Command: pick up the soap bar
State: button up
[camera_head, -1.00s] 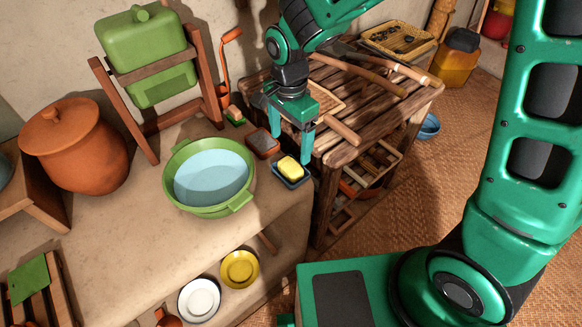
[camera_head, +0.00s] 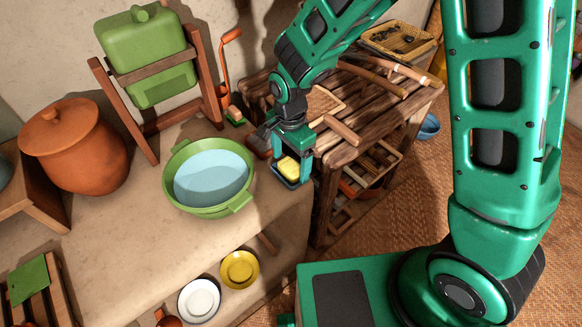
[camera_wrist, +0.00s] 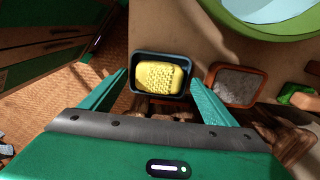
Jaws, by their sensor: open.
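The yellow soap bar (camera_head: 289,167) lies in a small dark blue dish (camera_head: 284,182) near the right edge of the mud counter. In the wrist view, the soap bar (camera_wrist: 160,76) sits inside the dish (camera_wrist: 137,88), with a bumpy top. My gripper (camera_head: 292,168) is at the dish, pointing down and partly covering the soap in the head view. In the wrist view, my gripper (camera_wrist: 160,88) is open, with one finger on each side of the dish and nothing held. I cannot tell how far the fingertips are above the counter.
A green basin of water (camera_head: 238,205) stands left of the dish. A reddish-brown tray (camera_wrist: 237,84) lies close beside the dish, near one finger. A wooden slatted table (camera_head: 350,150) with tools stands to the right. A green scrubber (camera_wrist: 297,97) lies beyond the tray.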

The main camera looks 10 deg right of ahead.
jog(key=c, duration=1.2)
